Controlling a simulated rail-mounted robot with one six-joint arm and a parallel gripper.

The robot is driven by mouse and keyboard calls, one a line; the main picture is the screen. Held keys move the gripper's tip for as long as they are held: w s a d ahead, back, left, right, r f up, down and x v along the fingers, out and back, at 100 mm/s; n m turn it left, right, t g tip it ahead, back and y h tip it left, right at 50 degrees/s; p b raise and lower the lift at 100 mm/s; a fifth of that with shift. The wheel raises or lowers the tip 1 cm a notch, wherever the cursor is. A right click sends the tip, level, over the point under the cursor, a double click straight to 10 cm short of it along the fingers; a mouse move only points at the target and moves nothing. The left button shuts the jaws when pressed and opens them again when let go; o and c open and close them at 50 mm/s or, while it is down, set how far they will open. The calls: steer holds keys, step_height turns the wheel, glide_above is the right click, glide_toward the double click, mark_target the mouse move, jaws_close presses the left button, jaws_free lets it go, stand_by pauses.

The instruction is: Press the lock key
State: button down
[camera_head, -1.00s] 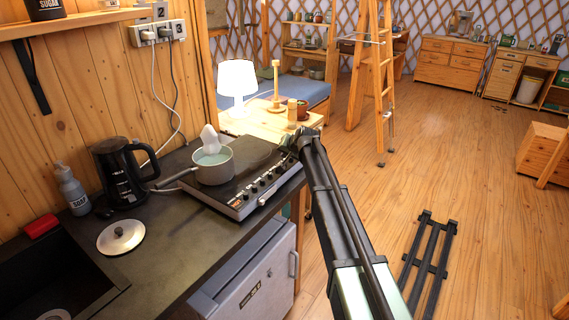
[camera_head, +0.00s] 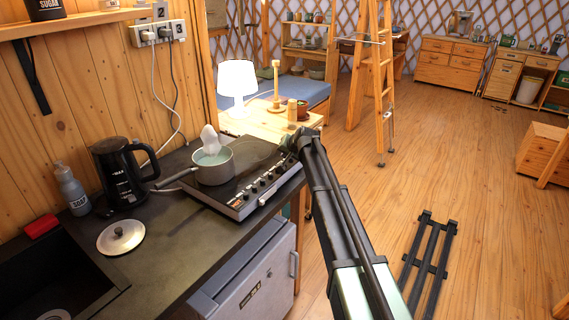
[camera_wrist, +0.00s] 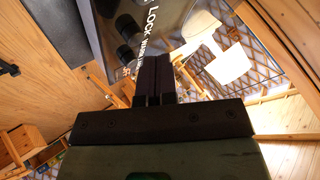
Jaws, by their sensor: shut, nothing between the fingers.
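The cooktop (camera_head: 222,172) lies on the dark counter, with a row of knobs and keys along its front panel. My gripper (camera_head: 290,142) is at the panel's far right end; its fingers are too small there to tell contact. In the wrist view my gripper (camera_wrist: 158,62) shows its dark fingers shut together, with nothing between them. Their tips are over the panel's edge, close to the white LOCK label (camera_wrist: 150,20). Two dark round controls (camera_wrist: 127,25) sit beside the lettering. The fingers may hide part of the panel, and I cannot tell whether they touch a key.
A steaming pot (camera_head: 213,167) stands on the cooktop, left of my gripper. A black kettle (camera_head: 122,172), a soap bottle (camera_head: 73,190) and a lid (camera_head: 121,237) are farther left on the counter. A lit lamp (camera_head: 237,82) stands behind. The floor to the right is mostly open.

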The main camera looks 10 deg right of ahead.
stand_by(0.3)
steer(key=shift+f+b, duration=0.45)
steer(key=shift+f+b, duration=0.4)
steer(key=shift+b, duration=0.05)
stand_by(0.4)
steer(key=shift+r, duration=0.1)
steer(key=shift+r+p, duration=0.75)
steer(key=shift+p, duration=0.15)
step_height(320, 180, up, 5)
steer(key=p, duration=0.5)
steer(key=shift+r, duration=0.1)
stand_by(0.4)
